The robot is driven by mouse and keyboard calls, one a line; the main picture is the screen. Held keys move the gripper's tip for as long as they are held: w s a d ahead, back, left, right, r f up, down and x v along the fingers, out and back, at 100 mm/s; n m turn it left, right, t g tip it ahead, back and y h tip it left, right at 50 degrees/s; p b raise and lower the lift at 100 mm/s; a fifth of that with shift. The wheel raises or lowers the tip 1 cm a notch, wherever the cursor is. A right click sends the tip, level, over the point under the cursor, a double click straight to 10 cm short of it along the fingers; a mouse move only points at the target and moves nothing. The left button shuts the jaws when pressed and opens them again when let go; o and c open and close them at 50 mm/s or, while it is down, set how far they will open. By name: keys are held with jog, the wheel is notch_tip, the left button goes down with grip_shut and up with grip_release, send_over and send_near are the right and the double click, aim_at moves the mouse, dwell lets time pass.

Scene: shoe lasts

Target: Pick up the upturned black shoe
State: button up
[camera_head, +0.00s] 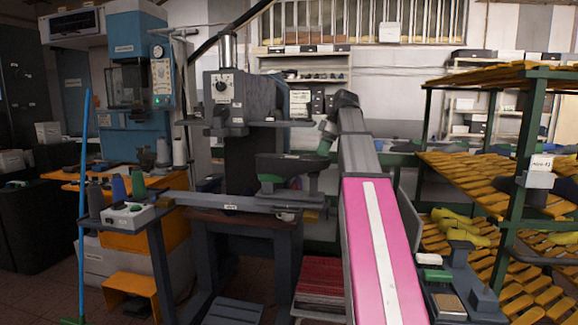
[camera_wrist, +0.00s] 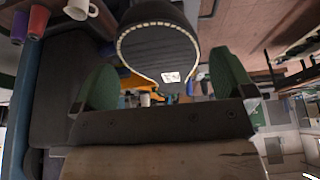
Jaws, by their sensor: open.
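The upturned black shoe (camera_head: 287,166) sits sole up at the machine in the middle of the camera_head view. In the wrist view its dark sole (camera_wrist: 158,45) has pale edge stitching and a small white label at the rounded end nearest my gripper. My gripper (camera_wrist: 165,70) is open, with a green finger on each side of that rounded end in the picture. I see no finger touching the shoe. In the camera_head view my gripper (camera_head: 326,141) is above and right of the shoe, apart from it; only one green finger shows clearly.
A grey press (camera_head: 230,100) stands just behind the shoe. A green-framed rack (camera_head: 510,150) of yellow lasts stands on the right. A blue machine (camera_head: 135,80) is at the left.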

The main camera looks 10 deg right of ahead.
send_near(289, 156)
jog(key=x, duration=0.3)
jog(key=s+x, duration=0.1)
jog(key=x, duration=0.1)
jog(key=shift+a+f, duration=0.1)
jog(key=shift+f, duration=0.15)
jog(key=shift+x, duration=2.5)
jog(key=c, duration=1.2)
jog(key=shift+w, duration=0.1)
jog(key=shift+c, duration=0.6)
jog(key=shift+r, duration=0.1)
jog(key=shift+r, duration=0.1)
